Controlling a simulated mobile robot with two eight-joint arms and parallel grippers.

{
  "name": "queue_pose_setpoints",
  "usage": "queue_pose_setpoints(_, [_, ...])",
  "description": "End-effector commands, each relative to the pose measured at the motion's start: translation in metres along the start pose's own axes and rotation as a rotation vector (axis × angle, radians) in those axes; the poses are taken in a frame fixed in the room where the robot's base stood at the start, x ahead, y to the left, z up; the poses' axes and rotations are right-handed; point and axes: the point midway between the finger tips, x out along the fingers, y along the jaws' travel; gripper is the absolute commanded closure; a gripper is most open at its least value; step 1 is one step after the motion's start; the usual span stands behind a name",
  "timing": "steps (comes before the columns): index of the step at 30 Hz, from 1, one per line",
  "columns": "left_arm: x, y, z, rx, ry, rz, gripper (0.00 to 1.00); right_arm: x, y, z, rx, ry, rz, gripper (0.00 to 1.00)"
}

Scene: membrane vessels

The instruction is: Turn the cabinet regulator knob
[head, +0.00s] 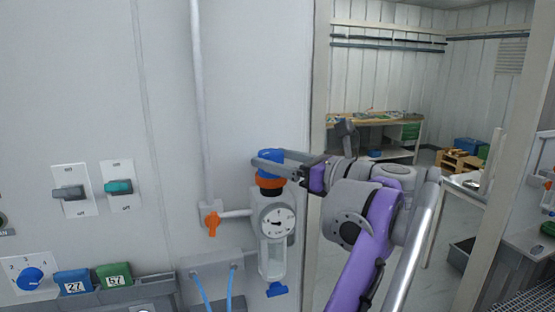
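The regulator is mounted on the right part of the grey cabinet front in the head view. Its blue knob (268,156) is on top, above an orange ring (269,185), a round white gauge (277,222) and a clear bowl (272,260). Part of the knob is hidden by the fingers. Whether they press on it I cannot tell.
An orange valve handle (211,224) on a vertical pipe is just left of the regulator. Two switches (70,193) (119,187), a blue dial (30,279) and blue and green numbered blocks (73,283) (114,276) are further left. A workbench (373,119) stands far behind.

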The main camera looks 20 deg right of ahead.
Motion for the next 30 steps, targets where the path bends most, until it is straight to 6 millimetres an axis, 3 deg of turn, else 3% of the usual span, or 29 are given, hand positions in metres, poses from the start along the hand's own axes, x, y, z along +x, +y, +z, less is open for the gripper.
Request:
queue_pose_setpoints(2, [0.0, 0.0, 0.0, 0.0, 0.0, 0.0, 0.06, 0.0, 0.0, 0.0, 0.0, 0.0, 0.0, 0.38])
queue_pose_setpoints(14, [-0.009, -0.001, 0.0, 0.0, 0.0, -0.003, 0.06, 0.0, 0.0, 0.0, 0.0, 0.0, 0.0, 0.38])
queue_pose_setpoints(24, [-0.074, -0.001, 0.0, 0.0, 0.0, -0.004, 0.06, 0.0, 0.0, 0.001, 0.0, -0.001, 0.0, 0.38])
queue_pose_setpoints(30, [-0.101, -0.001, 0.0, 0.0, 0.0, -0.003, 0.06, 0.0, 0.0, 0.0, 0.0, 0.0, 0.0, 0.38])
